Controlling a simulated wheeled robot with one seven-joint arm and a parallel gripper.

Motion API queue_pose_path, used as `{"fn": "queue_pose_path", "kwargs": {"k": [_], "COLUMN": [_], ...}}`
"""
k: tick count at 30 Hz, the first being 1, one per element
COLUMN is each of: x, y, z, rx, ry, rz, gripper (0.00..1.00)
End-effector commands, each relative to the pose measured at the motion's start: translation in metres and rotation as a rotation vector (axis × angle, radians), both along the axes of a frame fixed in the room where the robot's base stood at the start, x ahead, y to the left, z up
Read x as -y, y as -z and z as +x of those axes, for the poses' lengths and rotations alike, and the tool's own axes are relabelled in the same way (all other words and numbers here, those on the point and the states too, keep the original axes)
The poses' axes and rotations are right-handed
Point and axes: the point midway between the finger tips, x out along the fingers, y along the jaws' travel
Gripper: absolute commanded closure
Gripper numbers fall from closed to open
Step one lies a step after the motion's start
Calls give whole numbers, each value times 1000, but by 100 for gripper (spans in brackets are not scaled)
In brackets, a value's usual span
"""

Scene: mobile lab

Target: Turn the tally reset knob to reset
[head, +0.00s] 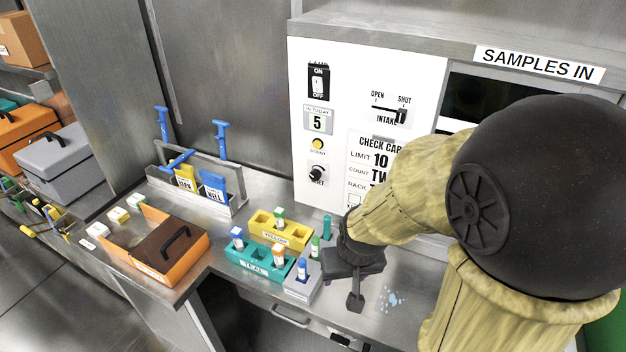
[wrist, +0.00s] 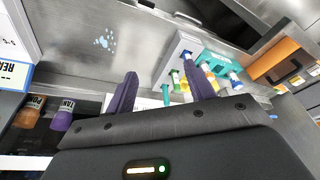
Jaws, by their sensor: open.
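The reset knob (head: 317,173) is a small round black knob with a light pointer, on the white wall panel (head: 342,75) in the head view, with a partly readable RESET label. Which way it is set is too small to tell. Above it are a yellow count button (head: 318,145) and an "IN TODAY" display (head: 317,123) reading 5. My gripper (head: 355,300) is below and to the right of the knob, over the counter and apart from the panel. In the wrist view its two purple-grey fingers (wrist: 158,80) are spread, with nothing between them. The knob is not visible there.
A yellow rack (head: 266,236), a teal rack (head: 245,266) and a grey rack (head: 297,293) with vials stand left of my gripper. An orange case (head: 160,275) lies farther left. A blue spill (head: 392,299) is on the counter. My arm hides part of the panel's check card.

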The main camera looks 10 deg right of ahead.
Motion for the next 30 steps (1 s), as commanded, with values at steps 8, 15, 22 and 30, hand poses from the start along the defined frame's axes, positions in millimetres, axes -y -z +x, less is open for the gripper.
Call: {"fn": "queue_pose_path", "kwargs": {"k": [8, 15, 22, 30], "x": [-43, -67, -82, -98], "y": [28, 49, 62, 59], "z": [114, 208, 250, 245], "rx": [294, 639, 997, 1307], "ry": [187, 424, 616, 731], "rz": [102, 91, -21, -154], "gripper": [46, 46, 46, 46]}}
